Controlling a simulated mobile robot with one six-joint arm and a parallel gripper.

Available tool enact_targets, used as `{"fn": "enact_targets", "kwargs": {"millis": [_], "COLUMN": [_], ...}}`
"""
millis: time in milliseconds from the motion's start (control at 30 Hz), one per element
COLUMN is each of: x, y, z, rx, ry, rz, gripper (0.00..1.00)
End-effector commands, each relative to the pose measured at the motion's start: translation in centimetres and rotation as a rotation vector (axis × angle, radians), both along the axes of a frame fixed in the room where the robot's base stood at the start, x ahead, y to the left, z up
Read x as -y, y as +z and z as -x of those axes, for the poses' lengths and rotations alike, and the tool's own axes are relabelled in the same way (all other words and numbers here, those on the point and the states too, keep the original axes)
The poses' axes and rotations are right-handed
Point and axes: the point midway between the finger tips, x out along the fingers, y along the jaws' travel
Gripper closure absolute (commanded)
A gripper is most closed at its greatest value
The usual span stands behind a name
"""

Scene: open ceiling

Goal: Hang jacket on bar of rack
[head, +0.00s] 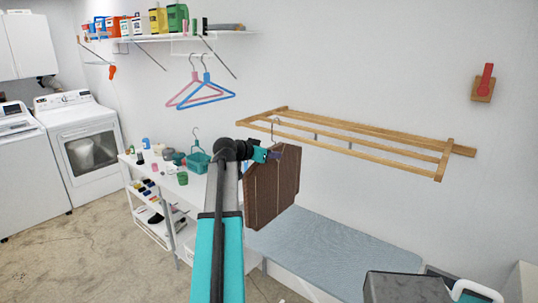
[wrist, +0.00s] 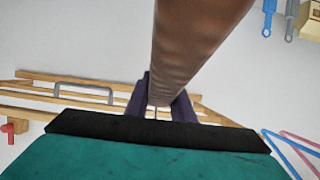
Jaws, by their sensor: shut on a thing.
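The brown jacket (head: 272,190) hangs from a hanger whose thin metal hook (head: 272,124) rises above it in the head view. My gripper (head: 268,154) is at the jacket's top, shut on it or its hanger. The wooden rack (head: 380,133) is fixed to the wall, and the hook overlaps its left end. I cannot tell whether the hook is around a bar or only in front of it. In the wrist view the jacket (wrist: 198,45) extends from between my dark purple fingers (wrist: 161,105), with the rack's bars (wrist: 40,98) behind.
A blue-topped bench (head: 325,252) stands below the rack. A white table (head: 170,178) with small items is left of the jacket. Pink and blue hangers (head: 202,94) hang under a wall shelf (head: 180,37). A red-handled wall fixture (head: 484,83) is at right.

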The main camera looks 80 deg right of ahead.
Motion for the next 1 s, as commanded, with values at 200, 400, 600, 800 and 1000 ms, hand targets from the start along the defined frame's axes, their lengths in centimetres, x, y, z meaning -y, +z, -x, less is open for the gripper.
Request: {"fn": "enact_targets", "kwargs": {"millis": [200, 400, 600, 800, 1000], "x": [0.1, 0.1, 0.1, 0.1, 0.1], "y": [-1.2, -2.2, -3.1, -3.7, -3.9], "z": [0.0, 0.0, 0.0, 0.0, 0.0], "rx": [-0.001, -0.001, -0.001, -0.001, -0.001], "ry": [0.001, 0.001, 0.001, 0.001, 0.001], "rz": [0.002, 0.002, 0.003, 0.003, 0.003], "gripper": [1.00, 1.00, 1.00, 1.00, 1.00]}}
